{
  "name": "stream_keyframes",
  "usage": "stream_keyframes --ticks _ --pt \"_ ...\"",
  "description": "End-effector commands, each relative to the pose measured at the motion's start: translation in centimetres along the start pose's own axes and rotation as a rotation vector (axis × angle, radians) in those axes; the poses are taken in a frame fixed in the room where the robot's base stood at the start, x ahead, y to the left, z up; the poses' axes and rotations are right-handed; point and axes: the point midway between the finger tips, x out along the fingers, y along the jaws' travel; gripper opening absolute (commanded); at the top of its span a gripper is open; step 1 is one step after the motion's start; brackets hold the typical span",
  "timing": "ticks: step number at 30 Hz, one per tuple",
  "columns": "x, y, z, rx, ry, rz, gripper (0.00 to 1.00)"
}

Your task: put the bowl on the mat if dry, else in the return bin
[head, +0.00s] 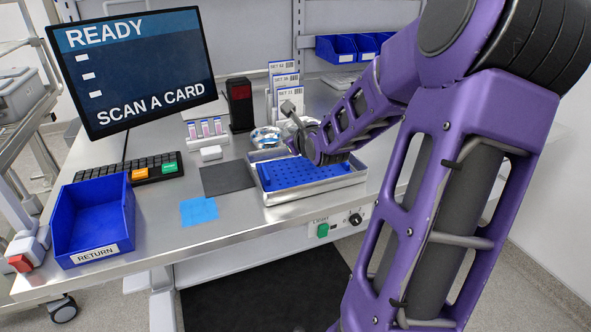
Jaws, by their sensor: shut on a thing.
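A shiny metal bowl (266,137) shows at the back edge of the metal tray, beside my gripper (296,143). My gripper is shut on the bowl; my wrist hides the fingertips and much of the bowl. More shiny metal shows behind the wrist, and I cannot tell if it is the same bowl. Whether the bowl is wet or dry does not show. A dark grey mat (228,180) lies flat and bare on the table, left of the tray. The blue return bin (93,218), labelled RETURN, stands open at the table's front left and looks empty.
The metal tray (330,186) holds a blue perforated insert (310,172). A blue square (199,211) lies in front of the grey mat. A screen (133,70) reads READY, SCAN A CARD, above a keyboard (113,176). Set cards (286,88) and a dark red-fronted box (240,104) stand behind.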

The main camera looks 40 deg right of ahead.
Motion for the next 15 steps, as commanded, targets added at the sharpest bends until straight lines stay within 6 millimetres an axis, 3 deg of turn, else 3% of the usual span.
stream_keyframes --ticks 1,3,15 --pt "0.7 0.8 -1.5 0.002 -0.001 0.003 0.00" --pt "1.2 1.2 -2.6 0.002 -0.001 0.003 0.00" --pt "2.7 2.7 -6.2 0.001 -0.001 0.002 0.00"
